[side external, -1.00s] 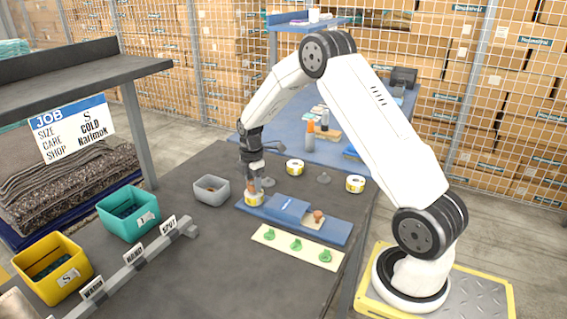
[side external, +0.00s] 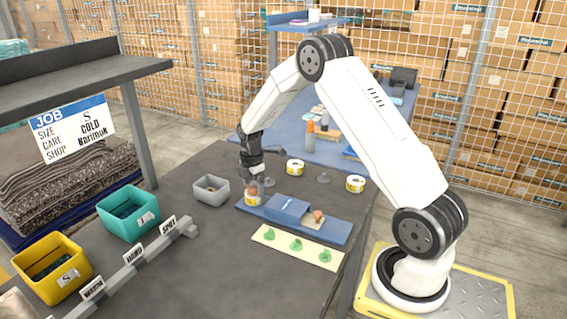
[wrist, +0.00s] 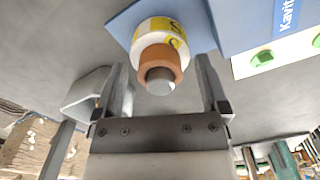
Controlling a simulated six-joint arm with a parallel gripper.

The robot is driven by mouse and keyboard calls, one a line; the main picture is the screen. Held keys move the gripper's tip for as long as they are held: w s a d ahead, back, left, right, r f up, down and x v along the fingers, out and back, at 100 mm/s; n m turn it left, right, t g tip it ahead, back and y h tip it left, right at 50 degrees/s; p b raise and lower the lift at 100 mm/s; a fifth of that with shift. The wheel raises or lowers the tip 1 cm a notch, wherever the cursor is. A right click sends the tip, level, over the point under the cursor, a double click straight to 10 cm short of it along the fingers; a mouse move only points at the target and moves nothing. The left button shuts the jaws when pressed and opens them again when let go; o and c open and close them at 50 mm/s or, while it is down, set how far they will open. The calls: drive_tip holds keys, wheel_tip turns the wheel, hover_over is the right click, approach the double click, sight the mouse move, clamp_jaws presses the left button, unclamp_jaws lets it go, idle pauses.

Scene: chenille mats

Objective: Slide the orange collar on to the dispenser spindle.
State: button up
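The orange collar (wrist: 151,55) sits around the grey spindle tip (wrist: 159,82), against a white and yellow tape roll (wrist: 152,29), in the wrist view. In the side view the collar (side external: 252,187) shows small above the roll (side external: 252,199), at the left end of the blue dispenser (side external: 290,207). My gripper (wrist: 160,64) is open, with one finger on each side of the collar and visible gaps to both. In the side view my gripper (side external: 257,181) is just above the roll, pointing down. The spindle's lower part is hidden inside the roll and collar.
A grey bin (side external: 211,189) stands left of the dispenser. Two more tape rolls (side external: 295,167) (side external: 356,184) and a grey cone-like piece (side external: 324,178) stand behind it. A cream strip with green pieces (side external: 262,233) lies in front.

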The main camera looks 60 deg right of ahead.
sight(253, 182)
drive_tip(key=shift+r, duration=3.95)
drive_tip(key=shift+s+a, duration=0.15)
drive_tip(key=shift+a, duration=0.35)
drive_tip(key=s+a+m+t, duration=0.2)
drive_tip(key=s+a+m, duration=1.1)
drive_tip(key=s+a, duration=0.4)
drive_tip(key=shift+s+a+t, duration=0.3)
drive_tip(key=shift+a, duration=0.7)
